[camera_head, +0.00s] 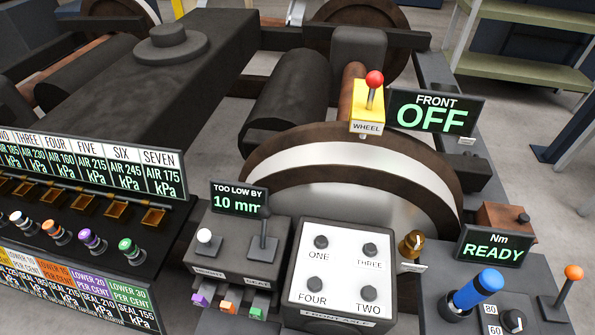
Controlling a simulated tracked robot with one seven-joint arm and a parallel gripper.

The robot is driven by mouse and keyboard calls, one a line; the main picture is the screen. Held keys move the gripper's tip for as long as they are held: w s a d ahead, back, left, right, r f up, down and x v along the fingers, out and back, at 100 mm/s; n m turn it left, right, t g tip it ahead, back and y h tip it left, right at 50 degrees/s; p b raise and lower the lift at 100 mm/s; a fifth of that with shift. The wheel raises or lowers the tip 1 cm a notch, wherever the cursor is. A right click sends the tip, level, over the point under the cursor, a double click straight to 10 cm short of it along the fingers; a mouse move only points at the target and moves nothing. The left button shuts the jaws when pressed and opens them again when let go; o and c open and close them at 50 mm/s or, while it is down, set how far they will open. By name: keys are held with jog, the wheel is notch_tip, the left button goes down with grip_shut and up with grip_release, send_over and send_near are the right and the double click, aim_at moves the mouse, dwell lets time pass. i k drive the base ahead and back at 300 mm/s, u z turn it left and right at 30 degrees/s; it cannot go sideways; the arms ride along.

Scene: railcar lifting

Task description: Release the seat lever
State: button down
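The seat lever (263,240) is a dark upright lever on a grey control box (225,235), just left of the white button panel. The label below it appears to read SEAT. Its shaft stands nearly upright, with a knob near the right edge of a display (239,198) reading "TOO LOW BY 10 mm". A white-topped knob (205,239) stands to its left on the same box. My gripper is not in view, and nothing of my arm is seen touching the lever.
Purple, orange and green pieces (227,307) sit at the box's front. The white panel (340,275) has black buttons. A red-balled lever (373,85) stands on a yellow WHEEL box by a "FRONT OFF" display (433,112). A blue-handled tool (477,289) stands right, below a "READY" display (493,247).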

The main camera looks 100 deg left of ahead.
aim_at(264, 211)
jog(key=u, duration=0.15)
jog(key=k, duration=2.5)
jog(key=u, duration=1.9)
jog(key=i, duration=1.05)
jog(key=u, duration=0.05)
